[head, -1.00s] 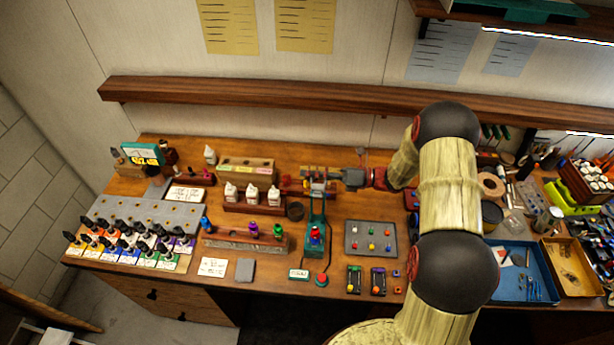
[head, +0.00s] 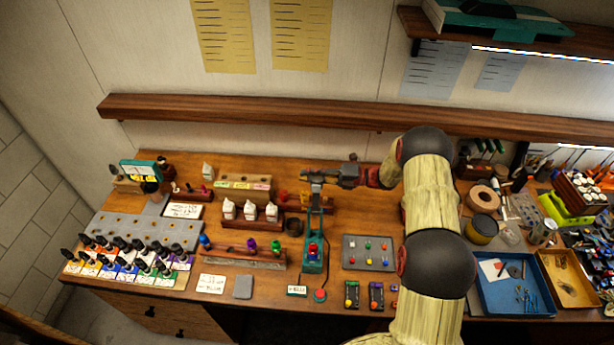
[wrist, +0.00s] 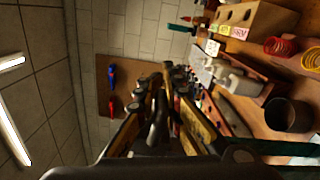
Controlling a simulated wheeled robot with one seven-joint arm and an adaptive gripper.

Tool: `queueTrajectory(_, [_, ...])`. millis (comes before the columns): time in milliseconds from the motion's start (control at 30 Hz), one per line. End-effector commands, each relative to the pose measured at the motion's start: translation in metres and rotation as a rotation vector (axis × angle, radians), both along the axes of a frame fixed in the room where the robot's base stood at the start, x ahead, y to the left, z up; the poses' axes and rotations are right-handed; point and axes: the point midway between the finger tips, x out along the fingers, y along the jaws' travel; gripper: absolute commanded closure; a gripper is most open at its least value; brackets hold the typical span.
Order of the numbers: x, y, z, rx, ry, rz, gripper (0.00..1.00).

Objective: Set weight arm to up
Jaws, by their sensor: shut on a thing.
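My gripper (head: 314,177) reaches in from the right, level, above the bench at the top of this arm. In the wrist view my gripper (wrist: 160,100) has its fingers close together around a dark bar (wrist: 157,122), which looks like the weight arm's end. The fingers hide most of the held part. A sliver of teal shows at that view's lower right.
White bottles in a rack (head: 250,222) and a wooden block (head: 245,186) stand left of my gripper. A grey tray of small coloured parts (head: 368,253) lies to the right. A wooden shelf (head: 250,112) runs along the wall behind. Air above the bench is open.

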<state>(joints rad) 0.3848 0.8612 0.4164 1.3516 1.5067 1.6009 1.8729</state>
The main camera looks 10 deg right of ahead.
Motion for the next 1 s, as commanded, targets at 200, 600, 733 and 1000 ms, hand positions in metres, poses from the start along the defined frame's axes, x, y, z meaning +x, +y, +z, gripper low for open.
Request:
queueTrajectory(200, [0.0009, -0.0007, -0.0055, -0.002, 0.005, -0.002, 1.0])
queueTrajectory(600, [0.0006, -0.0007, -0.0071, -0.004, 0.007, -0.002, 0.88])
queueTrajectory(733, [0.0008, -0.0005, -0.006, -0.003, 0.006, -0.001, 0.8])
queueTrajectory(1000, [0.0012, -0.0004, -0.004, -0.001, 0.003, 0.0, 0.73])
